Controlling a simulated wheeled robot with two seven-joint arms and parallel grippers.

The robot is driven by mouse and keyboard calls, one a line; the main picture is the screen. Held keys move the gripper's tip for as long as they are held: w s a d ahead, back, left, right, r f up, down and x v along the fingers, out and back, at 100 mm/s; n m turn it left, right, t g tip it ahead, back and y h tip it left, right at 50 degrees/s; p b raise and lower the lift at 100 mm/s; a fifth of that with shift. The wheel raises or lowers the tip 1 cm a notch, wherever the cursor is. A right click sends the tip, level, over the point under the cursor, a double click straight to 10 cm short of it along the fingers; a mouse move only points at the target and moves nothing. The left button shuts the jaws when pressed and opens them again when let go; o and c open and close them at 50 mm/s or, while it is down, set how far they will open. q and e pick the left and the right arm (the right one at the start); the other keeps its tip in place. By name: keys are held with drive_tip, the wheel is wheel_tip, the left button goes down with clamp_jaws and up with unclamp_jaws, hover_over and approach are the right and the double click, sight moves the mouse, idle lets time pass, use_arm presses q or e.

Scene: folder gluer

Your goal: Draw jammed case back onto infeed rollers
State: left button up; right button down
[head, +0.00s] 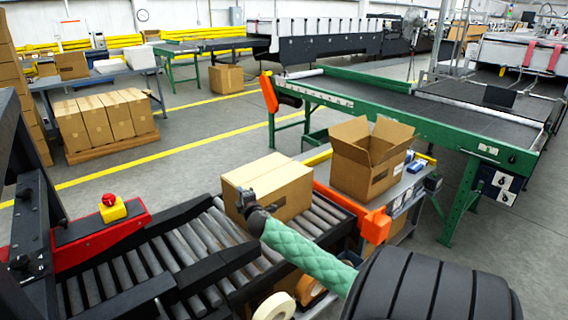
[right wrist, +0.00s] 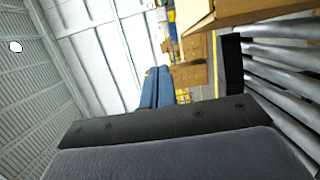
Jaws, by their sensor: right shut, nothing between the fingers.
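The closed brown case (head: 285,196) lies on the grey infeed rollers (head: 150,262), at their far right part beside the orange bracket. My right gripper (head: 246,200), dark, at the end of the green-sleeved arm, is shut and empty. It overlaps the near left face of the case; I cannot tell whether it touches. In the right wrist view the case (right wrist: 240,8) is at the top right, cut by the frame edge, with rollers (right wrist: 285,52) below it. My left gripper is not in view.
An open carton (head: 363,178) stands on a grey bench right of the rollers. An orange bracket (head: 376,226) sits at the rollers' right side. A red guard with an emergency stop (head: 110,208) stands at the left. Tape rolls (head: 275,307) lie at the front.

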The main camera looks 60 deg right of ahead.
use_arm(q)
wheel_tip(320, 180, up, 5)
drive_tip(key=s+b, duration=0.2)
use_arm(e)
drive_tip(key=d, duration=0.2)
drive_tip(key=s+d, duration=0.1)
drive_tip(key=d, duration=0.2)
drive_tip(key=shift+s+d+r, duration=0.3)
drive_tip(key=shift+s+r, duration=0.05)
drive_tip(key=shift+r, duration=0.05)
drive_tip(key=b, duration=0.3)
hover_over(284, 184)
drive_tip(key=shift+a+r, duration=0.15)
drive_tip(key=shift+a, duration=0.2)
drive_tip(key=shift+s+d, duration=0.15)
drive_tip(key=shift+d, duration=0.1)
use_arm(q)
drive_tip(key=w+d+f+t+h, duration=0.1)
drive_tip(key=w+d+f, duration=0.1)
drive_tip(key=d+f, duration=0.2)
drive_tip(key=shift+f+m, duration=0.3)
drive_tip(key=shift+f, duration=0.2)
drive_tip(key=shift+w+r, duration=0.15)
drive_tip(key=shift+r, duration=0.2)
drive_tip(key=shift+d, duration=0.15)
